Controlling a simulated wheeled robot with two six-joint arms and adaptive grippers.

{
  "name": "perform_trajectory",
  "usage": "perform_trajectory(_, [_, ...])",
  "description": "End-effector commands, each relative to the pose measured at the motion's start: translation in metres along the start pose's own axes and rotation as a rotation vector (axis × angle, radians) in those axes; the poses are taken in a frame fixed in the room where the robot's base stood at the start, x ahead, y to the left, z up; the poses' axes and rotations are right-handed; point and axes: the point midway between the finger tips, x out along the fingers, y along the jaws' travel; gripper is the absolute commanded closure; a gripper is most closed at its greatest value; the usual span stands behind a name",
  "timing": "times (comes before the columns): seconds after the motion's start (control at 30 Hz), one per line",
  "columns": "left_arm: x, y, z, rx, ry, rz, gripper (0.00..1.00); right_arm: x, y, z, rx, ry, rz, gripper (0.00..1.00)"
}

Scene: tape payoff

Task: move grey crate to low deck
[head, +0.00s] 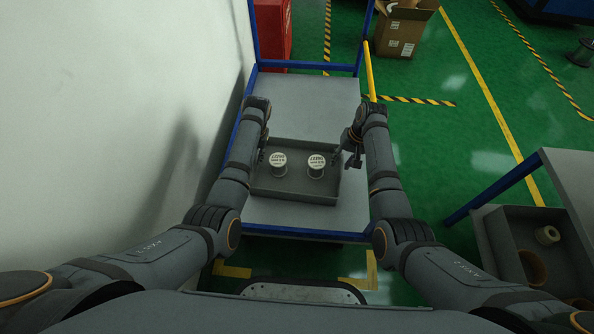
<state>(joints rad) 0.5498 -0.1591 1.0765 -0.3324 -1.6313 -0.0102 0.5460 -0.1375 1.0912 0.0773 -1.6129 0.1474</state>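The grey crate (295,197) is a shallow open box with two white-topped spools (278,160) (316,161) inside. It appears level over the near part of a grey deck (310,95) with a blue frame. I cannot tell whether it touches the deck. My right gripper (346,158) is at the crate's right wall, with one finger on the inner side and one on the outer side. My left gripper (262,152) is at the left wall, mostly hidden by its own arm. How tightly either gripper closes does not show.
A white wall (120,90) runs close along the left. A yellow bar (369,70) stands at the deck's far right corner. At right, a table (568,180) stands near another grey bin (497,240) holding rolls. A cardboard box (402,30) and red cabinet (273,30) stand behind.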

Motion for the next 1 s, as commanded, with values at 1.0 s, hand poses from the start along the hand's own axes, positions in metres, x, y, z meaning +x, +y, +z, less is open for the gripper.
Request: perform_trajectory(1.0, [0.0002,0.0001,-0.0004,0.000,0.001,0.000,1.00,0.0004,0.0000,-0.0002,0.000,0.001,0.000,1.00])
